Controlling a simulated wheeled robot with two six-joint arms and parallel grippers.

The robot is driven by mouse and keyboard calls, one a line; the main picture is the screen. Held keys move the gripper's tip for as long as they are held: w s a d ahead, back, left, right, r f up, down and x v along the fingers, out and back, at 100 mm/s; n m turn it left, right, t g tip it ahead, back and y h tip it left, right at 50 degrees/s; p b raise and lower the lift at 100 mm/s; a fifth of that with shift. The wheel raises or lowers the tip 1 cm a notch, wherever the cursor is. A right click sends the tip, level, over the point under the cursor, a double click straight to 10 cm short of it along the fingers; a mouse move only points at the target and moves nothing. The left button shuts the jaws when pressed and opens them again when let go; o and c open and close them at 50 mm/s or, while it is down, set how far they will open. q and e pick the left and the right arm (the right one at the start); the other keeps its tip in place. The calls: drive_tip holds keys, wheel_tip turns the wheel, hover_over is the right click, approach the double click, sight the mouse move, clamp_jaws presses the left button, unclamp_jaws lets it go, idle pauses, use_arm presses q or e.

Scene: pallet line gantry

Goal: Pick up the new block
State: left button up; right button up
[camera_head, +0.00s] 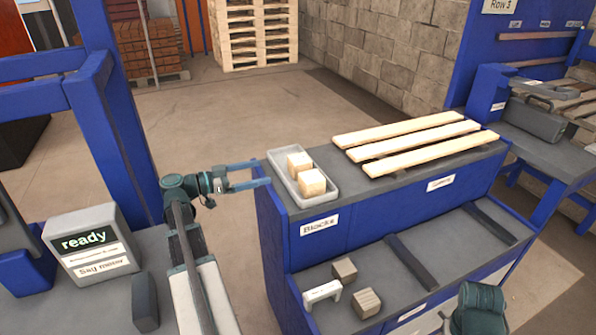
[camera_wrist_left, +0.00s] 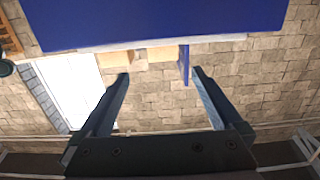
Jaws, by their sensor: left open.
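Two pale wooden blocks, a rear one (camera_head: 299,163) and a front one (camera_head: 312,183), sit in a grey tray (camera_head: 327,195) on the top left of the blue bench, above the label "Blocks". Two darker, greyer blocks (camera_head: 344,270) (camera_head: 367,302) lie on the lower shelf. No label tells which block is new. My left gripper (camera_head: 263,173) is open, its fingers pointing right, just left of the tray. In the left wrist view the open fingers (camera_wrist_left: 160,73) have nothing between them.
Three pale planks (camera_head: 405,143) lie right of the tray. A white bracket (camera_head: 322,292) stands beside the lower blocks. A sign reading "ready" (camera_head: 84,243) stands on the left table. A blue post (camera_head: 120,120) rises behind my left arm.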

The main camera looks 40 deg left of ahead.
sight(291, 167)
use_arm(q)
drive_tip(key=x, duration=0.8)
drive_tip(key=shift+w+f+b, duration=0.3)
drive_tip(key=shift+f+b, duration=0.05)
drive_tip(key=shift+f, duration=0.05)
drive_tip(key=x, duration=0.5)
drive_tip(key=shift+w+d, duration=0.1)
drive_tip(key=shift+w, duration=0.1)
drive_tip(key=c, duration=1.4)
